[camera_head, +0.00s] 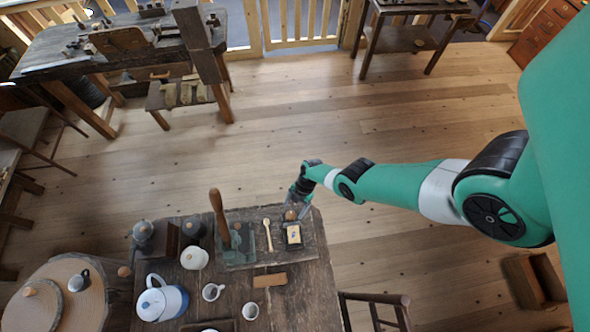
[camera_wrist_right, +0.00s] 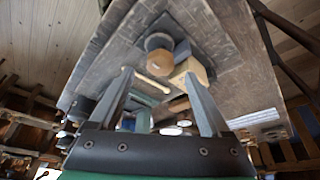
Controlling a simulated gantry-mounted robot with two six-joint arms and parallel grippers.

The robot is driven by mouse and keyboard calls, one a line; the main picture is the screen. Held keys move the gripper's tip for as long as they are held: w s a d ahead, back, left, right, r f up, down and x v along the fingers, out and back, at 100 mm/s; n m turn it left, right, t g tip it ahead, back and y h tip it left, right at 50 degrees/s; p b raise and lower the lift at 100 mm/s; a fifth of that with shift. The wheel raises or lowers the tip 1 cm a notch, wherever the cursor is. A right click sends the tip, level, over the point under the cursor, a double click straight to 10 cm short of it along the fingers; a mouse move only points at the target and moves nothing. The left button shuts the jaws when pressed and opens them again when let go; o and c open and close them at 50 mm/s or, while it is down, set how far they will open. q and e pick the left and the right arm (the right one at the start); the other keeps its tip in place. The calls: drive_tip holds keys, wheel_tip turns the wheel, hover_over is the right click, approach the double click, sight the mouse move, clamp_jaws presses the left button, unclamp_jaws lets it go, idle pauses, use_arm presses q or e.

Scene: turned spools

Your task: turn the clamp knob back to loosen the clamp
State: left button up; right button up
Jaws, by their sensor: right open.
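The clamp knob (camera_head: 290,215) is a small round brown knob at the far right part of the table, at the back end of a dark clamp holding a pale wooden block (camera_head: 293,234). In the right wrist view the knob (camera_wrist_right: 164,62) shows its round brown face ahead, with the pale block (camera_wrist_right: 190,72) beside it. My right gripper (camera_head: 296,205) is just behind and above the knob. In the right wrist view its two fingers (camera_wrist_right: 160,74) are apart, with the knob seen between and beyond the tips. Contact cannot be told. My left gripper is not in view.
A board (camera_head: 240,259) on the table carries a wooden spoon-shaped piece (camera_head: 267,236) and an upright brown handle (camera_head: 217,205) left of the clamp. A blue-white kettle (camera_head: 161,301), a white pot (camera_head: 194,258) and cups stand farther left.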

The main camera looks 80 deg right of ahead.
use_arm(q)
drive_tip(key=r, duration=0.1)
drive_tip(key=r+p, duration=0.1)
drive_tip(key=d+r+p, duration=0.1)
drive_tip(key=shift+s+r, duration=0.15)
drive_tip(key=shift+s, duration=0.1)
use_arm(e)
drive_tip(key=v, duration=0.4)
drive_tip(key=shift+s, duration=0.1)
